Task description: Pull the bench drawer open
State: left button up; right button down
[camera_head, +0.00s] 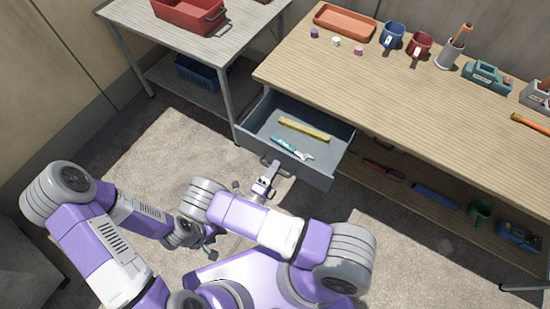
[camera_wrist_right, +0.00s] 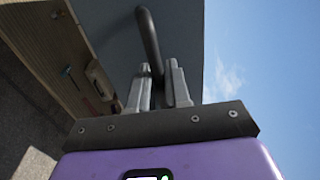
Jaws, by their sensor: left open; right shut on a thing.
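The bench drawer (camera_head: 330,172) is grey-blue and stands well out from the wooden bench (camera_head: 420,100), open at the top. Inside lie a yellow bar-shaped object (camera_head: 304,130) and a teal-handled tool (camera_head: 288,147). My right gripper (camera_head: 270,178) is at the drawer front, shut on the dark drawer handle (camera_head: 284,172). In the right wrist view the curved handle (camera_wrist_right: 149,40) runs down between the two fingers of the gripper (camera_wrist_right: 158,88). My left gripper (camera_head: 212,240) is open and empty, low over the floor, away from the drawer and partly hidden by my right arm.
On the bench top stand an orange tray (camera_head: 345,22), a blue mug (camera_head: 392,36), a red mug (camera_head: 419,45) and tools. A grey side table (camera_head: 215,45) with a red bin (camera_head: 188,14) adjoins at the left. The floor (camera_head: 150,130) left of the drawer is clear.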

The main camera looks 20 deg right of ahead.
jog(key=shift+s+a, duration=0.45)
jog(key=shift+a, duration=0.1)
jog(key=c, duration=1.3)
grip_release()
